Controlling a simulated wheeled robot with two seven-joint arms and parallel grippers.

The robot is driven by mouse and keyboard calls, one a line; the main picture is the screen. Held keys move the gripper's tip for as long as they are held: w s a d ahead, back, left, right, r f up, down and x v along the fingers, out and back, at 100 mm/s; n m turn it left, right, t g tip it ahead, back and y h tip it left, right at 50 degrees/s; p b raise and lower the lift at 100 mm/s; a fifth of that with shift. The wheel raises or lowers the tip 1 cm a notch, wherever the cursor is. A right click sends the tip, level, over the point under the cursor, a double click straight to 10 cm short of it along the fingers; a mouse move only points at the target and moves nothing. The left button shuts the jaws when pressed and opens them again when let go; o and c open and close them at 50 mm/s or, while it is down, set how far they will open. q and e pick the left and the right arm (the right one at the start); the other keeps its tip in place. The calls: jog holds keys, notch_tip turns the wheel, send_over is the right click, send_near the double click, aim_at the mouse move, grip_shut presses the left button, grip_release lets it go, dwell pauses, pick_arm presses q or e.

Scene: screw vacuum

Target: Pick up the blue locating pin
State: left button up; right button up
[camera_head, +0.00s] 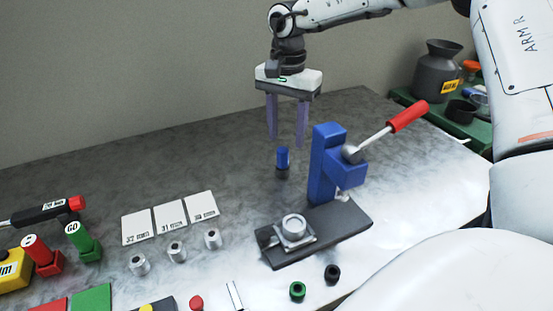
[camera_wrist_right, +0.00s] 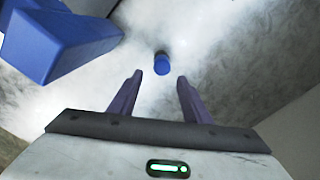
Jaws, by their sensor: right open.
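The blue locating pin (camera_head: 283,157) stands upright on the grey table, behind and left of the blue press, with a dark lower part. It also shows in the right wrist view (camera_wrist_right: 161,64), beyond the fingertips and roughly between their lines. My right gripper (camera_head: 287,143) is open and empty, pointing down above the pin; it also shows in the right wrist view (camera_wrist_right: 157,77). Its two purple fingers are apart and do not appear to touch the pin. My left gripper is not in view.
The blue press (camera_head: 325,165) with a red-handled lever (camera_head: 407,116) stands close to the pin on a dark base (camera_head: 340,231). White cards (camera_head: 170,217), several metal bushings (camera_head: 176,251) and gauges lie to the left. A green tray (camera_head: 480,134) with containers is at right.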

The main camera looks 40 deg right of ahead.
aim_at(283, 149)
jog(key=shift+s+a+f+p, duration=0.1)
jog(key=shift+a+f+p, duration=0.1)
jog(key=shift+f, duration=0.85)
jog(key=shift+w+a+f+p, duration=0.1)
jog(key=shift+a+f+p, duration=0.1)
jog(key=shift+f, duration=0.8)
jog(key=shift+s+a+f+p, duration=0.1)
jog(key=shift+a+f, duration=0.1)
jog(key=shift+f, duration=0.85)
grip_shut()
jog(key=shift+r, duration=0.15)
